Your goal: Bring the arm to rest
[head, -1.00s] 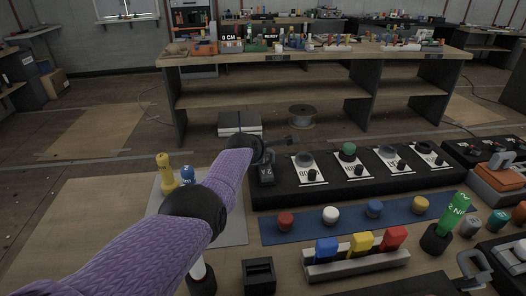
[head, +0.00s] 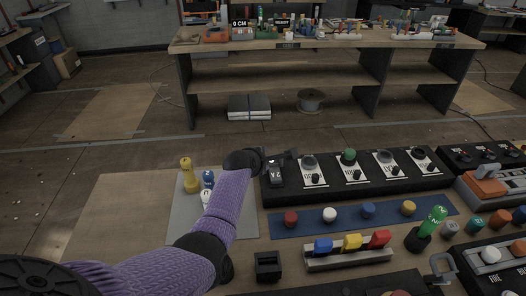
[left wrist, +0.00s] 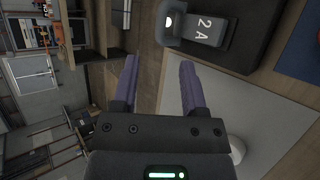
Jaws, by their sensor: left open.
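My left arm reaches in from the lower left of the head view, with its wrist beside the left end of the black panel (head: 350,182). My left gripper (left wrist: 158,72) is open in the left wrist view, with two purple fingers apart and nothing between them. A grey block marked 2A (left wrist: 205,30) is just beyond the right fingertip in that view; it also shows by the panel's left end in the head view (head: 276,174). In the head view the fingers are mostly hidden behind the wrist. My right gripper is not in view.
A pale mat (head: 190,228) holds a yellow piece (head: 187,176) and a blue-topped piece (head: 208,179) close to my forearm. A blue strip (head: 348,219) carries coloured knobs. A rack (head: 348,259) holds blue, yellow and red blocks. The bench's left part is bare.

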